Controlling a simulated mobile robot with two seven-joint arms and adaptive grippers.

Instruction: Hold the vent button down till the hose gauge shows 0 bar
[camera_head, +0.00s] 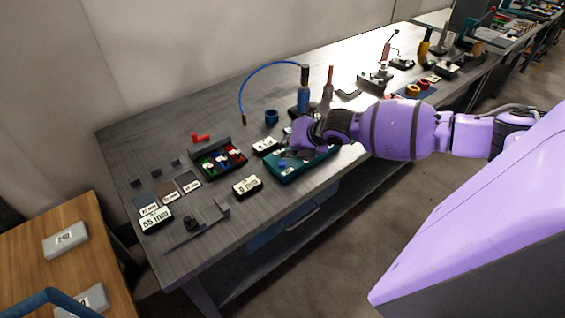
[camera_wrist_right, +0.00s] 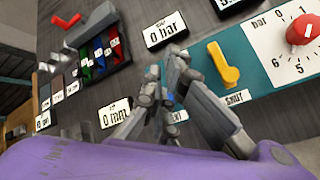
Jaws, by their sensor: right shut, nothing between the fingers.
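The teal panel (camera_head: 322,160) lies on the grey workbench under my right gripper (camera_head: 297,147). In the right wrist view the right gripper (camera_wrist_right: 172,85) is shut and empty, with its fingertips over the panel's left end. A blue spot, perhaps the vent button (camera_wrist_right: 168,101), shows beside the fingers, mostly hidden; I cannot tell whether they touch it. A partly covered label lies beside it. A display (camera_wrist_right: 165,30) reads "0 bar"; its small heading is unreadable. The panel also carries a yellow lever (camera_wrist_right: 222,66) by a "SHUT" label and a bar dial with a red knob (camera_wrist_right: 303,29).
A display (camera_wrist_right: 115,112) reads "0 mm" near the bench front. A black tray (camera_head: 218,161) with coloured parts stands left of the panel. A blue hose (camera_head: 262,72) arches behind. Plates and a "55 mm" display (camera_head: 156,220) lie at the left.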

